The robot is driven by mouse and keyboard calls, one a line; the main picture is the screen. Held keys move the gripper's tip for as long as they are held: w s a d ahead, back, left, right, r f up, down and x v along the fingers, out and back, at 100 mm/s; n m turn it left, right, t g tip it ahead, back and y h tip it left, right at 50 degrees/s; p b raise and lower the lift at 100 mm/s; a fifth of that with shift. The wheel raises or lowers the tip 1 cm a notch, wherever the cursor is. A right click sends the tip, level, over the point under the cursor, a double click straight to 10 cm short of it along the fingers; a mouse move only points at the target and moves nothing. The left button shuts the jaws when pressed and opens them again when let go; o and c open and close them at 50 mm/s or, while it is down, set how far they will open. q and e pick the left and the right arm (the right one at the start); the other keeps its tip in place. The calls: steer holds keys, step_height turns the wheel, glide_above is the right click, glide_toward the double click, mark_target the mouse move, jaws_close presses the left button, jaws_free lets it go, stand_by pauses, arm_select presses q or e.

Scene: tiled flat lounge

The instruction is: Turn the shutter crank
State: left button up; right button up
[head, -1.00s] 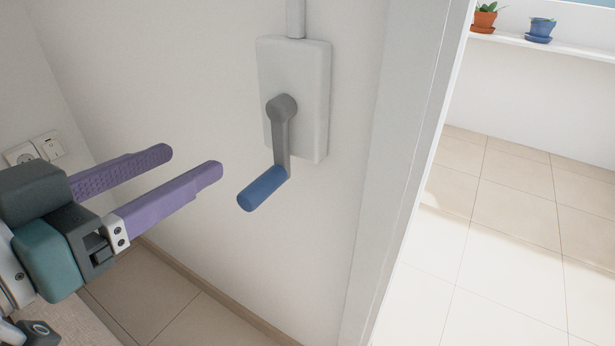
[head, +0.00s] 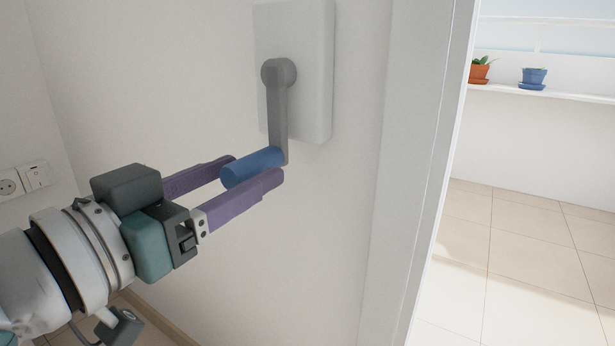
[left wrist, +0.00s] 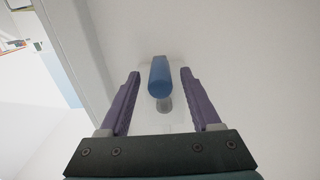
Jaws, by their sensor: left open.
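The shutter crank has a grey arm (head: 277,110) hanging down from its hub, with a blue handle (head: 251,168) at the lower end. It is mounted on a white wall plate (head: 309,70). My left gripper (head: 250,170) is open, its two purple fingers on either side of the blue handle. In the left wrist view the blue handle (left wrist: 159,78) lies between the two fingers (left wrist: 160,88), with a visible gap on both sides. The crank's grey part (left wrist: 165,105) shows just below the handle there. My right gripper is not in view.
A white door or window frame edge (head: 415,170) stands right of the crank. Beyond it are a tiled floor (head: 530,250) and a shelf (head: 570,97) with two potted plants. A wall socket and switch (head: 24,179) are at the left.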

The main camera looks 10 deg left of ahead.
arm_select(q)
steer(key=shift+x, duration=1.25)
steer(key=shift+c, duration=0.2)
jaws_close()
stand_by(0.3)
